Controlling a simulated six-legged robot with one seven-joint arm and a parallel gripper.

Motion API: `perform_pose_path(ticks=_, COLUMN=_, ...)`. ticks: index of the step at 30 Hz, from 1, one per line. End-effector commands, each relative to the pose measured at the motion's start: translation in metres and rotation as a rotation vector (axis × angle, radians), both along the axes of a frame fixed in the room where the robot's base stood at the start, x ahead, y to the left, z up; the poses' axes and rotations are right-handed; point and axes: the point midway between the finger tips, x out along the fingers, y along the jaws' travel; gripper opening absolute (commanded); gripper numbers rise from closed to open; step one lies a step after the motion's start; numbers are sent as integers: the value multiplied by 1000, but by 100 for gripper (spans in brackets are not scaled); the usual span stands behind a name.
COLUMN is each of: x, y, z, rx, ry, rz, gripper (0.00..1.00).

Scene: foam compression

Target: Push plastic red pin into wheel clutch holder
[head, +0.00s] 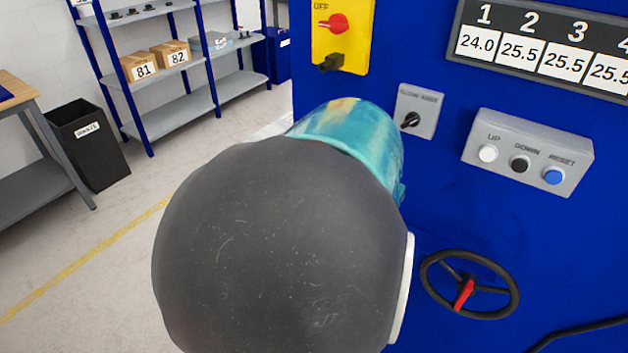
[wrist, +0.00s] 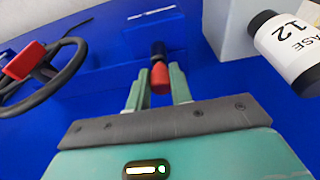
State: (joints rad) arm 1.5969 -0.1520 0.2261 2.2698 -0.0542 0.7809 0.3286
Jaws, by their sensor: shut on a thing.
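In the wrist view, my gripper (wrist: 155,88) has its two green fingers closed on a small red piece with a dark end, which I take to be the red pin (wrist: 160,77). Its dark end points away from me toward the blue panel; I cannot tell whether it touches anything there. The black handwheel (wrist: 44,82) is at the left, apart from my gripper, with a red part (wrist: 25,61) on it. The handwheel (head: 427,283) and its red part (head: 464,293) also show in the head view. There my arm hides my gripper and the pin. No clutch holder is clearly distinguishable.
In the head view, the blue panel carries a button box (head: 528,152), a grey switch (head: 418,110) and a yellow switch (head: 342,45). Open floor lies left.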

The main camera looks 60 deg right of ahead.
Motion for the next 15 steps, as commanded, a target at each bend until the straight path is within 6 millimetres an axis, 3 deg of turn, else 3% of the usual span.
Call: perform_pose_path(ticks=15, x=0, y=0, z=-10, rx=1, ry=0, rz=0, gripper=0)
